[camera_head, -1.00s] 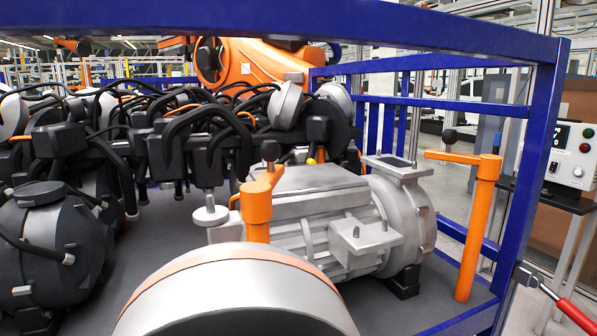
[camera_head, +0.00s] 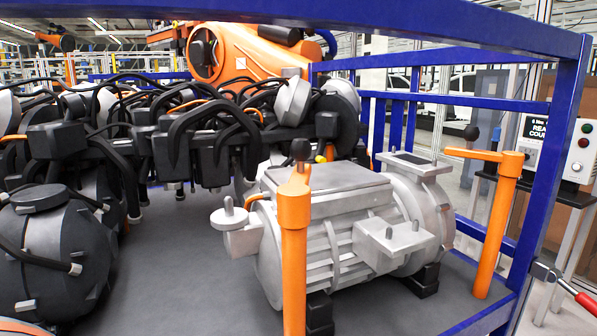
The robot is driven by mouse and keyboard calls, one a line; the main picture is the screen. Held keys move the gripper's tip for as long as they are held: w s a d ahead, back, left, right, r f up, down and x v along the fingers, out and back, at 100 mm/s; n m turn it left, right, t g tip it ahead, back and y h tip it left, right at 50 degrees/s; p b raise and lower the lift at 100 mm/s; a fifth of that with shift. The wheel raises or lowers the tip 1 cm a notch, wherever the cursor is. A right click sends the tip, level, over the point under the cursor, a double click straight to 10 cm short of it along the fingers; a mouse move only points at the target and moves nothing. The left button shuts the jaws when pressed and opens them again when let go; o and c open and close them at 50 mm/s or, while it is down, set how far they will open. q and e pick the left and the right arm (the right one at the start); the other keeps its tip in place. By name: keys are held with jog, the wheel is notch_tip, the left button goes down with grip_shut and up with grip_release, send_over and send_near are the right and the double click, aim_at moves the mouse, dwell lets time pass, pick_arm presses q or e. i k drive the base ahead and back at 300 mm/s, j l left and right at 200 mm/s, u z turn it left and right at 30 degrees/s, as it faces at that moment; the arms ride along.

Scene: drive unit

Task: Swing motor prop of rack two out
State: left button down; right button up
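Two orange motor props stand by a grey electric motor (camera_head: 330,225) in the blue-framed rack. The near prop (camera_head: 293,250) is an upright post in front of the motor; its short top arm points away from me, toward the motor, and ends in a black knob (camera_head: 300,149). The right prop (camera_head: 495,225) stands at the motor's right end. Its top arm points left toward the motor, with a black knob (camera_head: 471,133) above its end. The post's lower end on the near prop is cut off by the picture edge. No label shows which rack is number two. Neither of my grippers is in view.
The blue rack frame (camera_head: 555,160) crosses the top and right side. Dark round units with black cables (camera_head: 60,245) fill the left. A red-handled clamp (camera_head: 575,292) sits outside the right post, below a control box (camera_head: 570,150). Bare grey deck (camera_head: 190,285) lies in the middle.

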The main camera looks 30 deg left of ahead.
aim_at(293, 198)
jog(key=j+u, duration=0.2)
jog(key=u, duration=0.7)
jog(key=k+l+u, duration=0.25)
jog(key=l, duration=0.15)
